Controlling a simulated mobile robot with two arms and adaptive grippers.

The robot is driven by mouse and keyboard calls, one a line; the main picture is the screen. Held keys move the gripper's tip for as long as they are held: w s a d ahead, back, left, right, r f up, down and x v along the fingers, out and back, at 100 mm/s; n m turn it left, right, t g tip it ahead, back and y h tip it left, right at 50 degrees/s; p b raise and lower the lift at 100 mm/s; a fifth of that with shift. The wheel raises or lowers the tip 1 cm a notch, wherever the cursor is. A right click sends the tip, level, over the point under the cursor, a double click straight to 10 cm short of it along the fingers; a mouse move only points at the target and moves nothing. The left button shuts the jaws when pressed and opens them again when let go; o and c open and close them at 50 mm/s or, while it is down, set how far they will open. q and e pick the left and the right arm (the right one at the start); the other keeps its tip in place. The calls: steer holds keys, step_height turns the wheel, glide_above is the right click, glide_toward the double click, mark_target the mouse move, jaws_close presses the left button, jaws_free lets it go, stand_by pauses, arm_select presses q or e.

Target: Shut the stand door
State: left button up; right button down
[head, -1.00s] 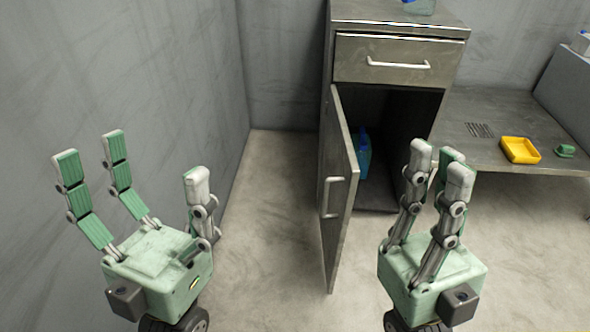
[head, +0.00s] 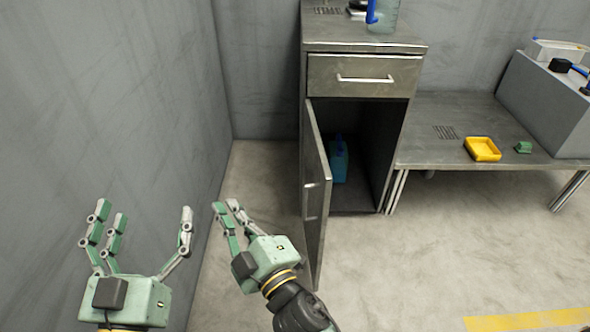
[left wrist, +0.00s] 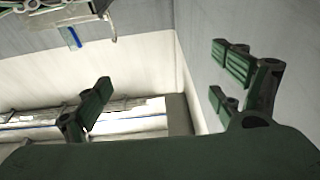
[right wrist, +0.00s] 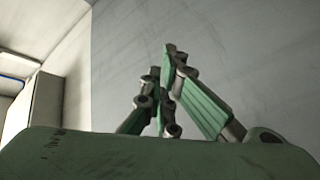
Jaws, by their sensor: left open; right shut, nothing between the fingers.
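The grey metal stand (head: 398,150) has its lower door (head: 316,200) swung open toward me, hinged on the left side. A small light handle shows partly on the door's outer face. Inside the stand is a blue-green bottle (head: 339,160). My left gripper (head: 145,222) is open and empty, near the left wall. My right gripper (head: 229,207) is shut and empty, to the left of the door, on its outer side, with a gap between fingers and door. In the right wrist view its fingers (right wrist: 168,75) are closed together before the grey wall.
A shut drawer (head: 362,76) with a bar handle is above the opening. A jug (head: 383,15) stands on top. Floor in front is clear.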

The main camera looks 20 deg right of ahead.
arm_select(q)
steer(key=s+a+f+g+y+p, duration=0.25)
steer(key=f+g, duration=0.25)
steer(key=f, duration=0.3)
steer(key=s+a+f+g+y+p, duration=0.1)
steer(key=s+f+g+p, duration=0.15)
steer(key=f+g, duration=0.35)
steer(key=w+r+t+b, duration=0.1)
steer(key=w+d+r+t+h, duration=0.1)
steer(key=t, duration=0.1)
steer(key=shift+w+r+t+b, duration=0.1)
steer(key=shift+w+t+b, duration=0.2)
steer(key=shift+w+b, duration=0.1)
arm_select(e)
steer(key=w+d+f+g+h, duration=0.1)
steer(key=w+d+h, duration=0.3)
steer(key=d+h, duration=0.2)
steer(key=w+d+f+g+h, duration=0.1)
steer(key=w+d+h, duration=0.4)
steer(key=d, duration=0.5)
steer(key=shift+d+f+h, duration=0.25)
steer(key=shift+f+h, duration=0.1)
steer(key=shift+h, duration=0.65)
steer(key=shift+s+d, duration=0.1)
